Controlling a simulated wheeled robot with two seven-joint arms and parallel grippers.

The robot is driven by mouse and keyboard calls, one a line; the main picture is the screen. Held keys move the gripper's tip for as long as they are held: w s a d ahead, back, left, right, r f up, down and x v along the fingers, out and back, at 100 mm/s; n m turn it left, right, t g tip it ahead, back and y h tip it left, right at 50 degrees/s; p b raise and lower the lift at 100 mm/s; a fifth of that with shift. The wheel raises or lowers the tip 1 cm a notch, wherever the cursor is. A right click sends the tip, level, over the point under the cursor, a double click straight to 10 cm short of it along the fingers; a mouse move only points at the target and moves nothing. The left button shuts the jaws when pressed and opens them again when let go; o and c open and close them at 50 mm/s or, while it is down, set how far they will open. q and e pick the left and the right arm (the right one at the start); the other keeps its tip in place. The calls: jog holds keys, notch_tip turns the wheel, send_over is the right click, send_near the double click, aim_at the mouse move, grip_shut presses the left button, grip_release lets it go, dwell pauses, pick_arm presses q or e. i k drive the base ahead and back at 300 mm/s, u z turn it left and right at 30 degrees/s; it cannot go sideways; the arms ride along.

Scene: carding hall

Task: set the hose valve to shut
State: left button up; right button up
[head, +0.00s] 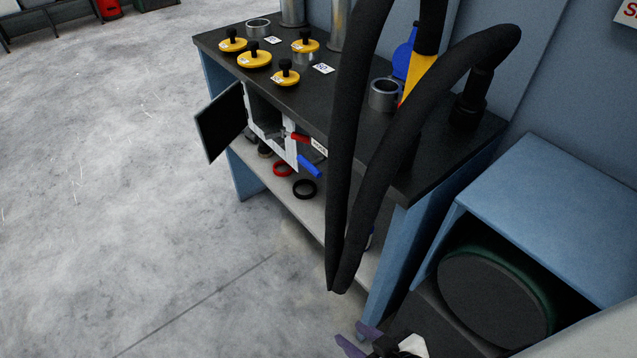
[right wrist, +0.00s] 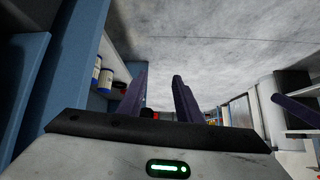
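A black hose (head: 341,150) loops down in front of the dark-topped bench in the head view. A white-framed unit (head: 270,135) on the bench front carries a red lever (head: 299,138) and a blue lever (head: 310,167). I cannot tell which part is the hose valve or how it is set. My right gripper (head: 357,339) is low at the bottom of the head view, below and apart from the bench. In the right wrist view its two purple fingers (right wrist: 160,97) stand apart with nothing held between them.
The bench top (head: 265,80) holds several yellow discs with black knobs and metal cups. A dark panel (head: 220,122) sticks out at its left. A lower shelf (head: 300,212) holds rings. A blue cabinet (head: 560,200) stands at right. The grey floor (head: 110,200) at left is clear.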

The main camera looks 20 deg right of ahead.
aim_at(309, 166)
jog(key=z, duration=0.05)
jog(key=k, duration=0.25)
jog(key=u, duration=1.25)
jog(key=i, duration=0.9)
jog(key=z, duration=1.8)
